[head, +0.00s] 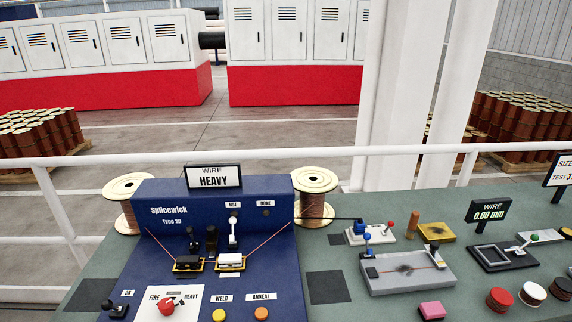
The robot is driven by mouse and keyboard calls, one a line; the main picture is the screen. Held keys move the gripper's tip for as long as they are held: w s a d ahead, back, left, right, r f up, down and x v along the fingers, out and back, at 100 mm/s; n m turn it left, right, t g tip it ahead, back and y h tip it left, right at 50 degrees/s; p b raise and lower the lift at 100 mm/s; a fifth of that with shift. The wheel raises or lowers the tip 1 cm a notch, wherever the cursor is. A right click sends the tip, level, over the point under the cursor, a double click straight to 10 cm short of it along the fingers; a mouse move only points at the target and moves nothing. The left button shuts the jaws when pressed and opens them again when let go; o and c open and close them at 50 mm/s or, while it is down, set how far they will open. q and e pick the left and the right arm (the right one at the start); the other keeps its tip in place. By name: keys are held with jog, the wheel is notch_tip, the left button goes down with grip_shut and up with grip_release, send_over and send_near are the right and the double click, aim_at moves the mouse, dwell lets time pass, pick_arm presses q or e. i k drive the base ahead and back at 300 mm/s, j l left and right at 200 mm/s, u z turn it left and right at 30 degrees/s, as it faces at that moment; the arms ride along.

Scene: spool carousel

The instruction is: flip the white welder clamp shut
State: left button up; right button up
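The blue welder (270,195), marked Splicewick Type 20, stands on the green bench. On its sloping face are a black block (187,262) at left and a white block (231,261) at right, each on a yellowish base. A reddish wire runs in from each side toward the blocks. Neither of my grippers is in view.
Wire spools (316,190) stand behind the welder on both sides. A red knob (166,307), a yellow button (219,315) and an orange button (261,314) sit along its front. A grey fixture (405,272) and small tools lie to the right. A white rail (130,157) runs behind.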

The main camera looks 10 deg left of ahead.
aim_at(232, 220)
jog(key=i+j+u, duration=0.2)
jog(key=u, duration=0.3)
jog(key=i+j+u, duration=0.25)
jog(key=u, duration=0.25)
jog(key=i+j, duration=0.05)
jog(key=j, duration=0.05)
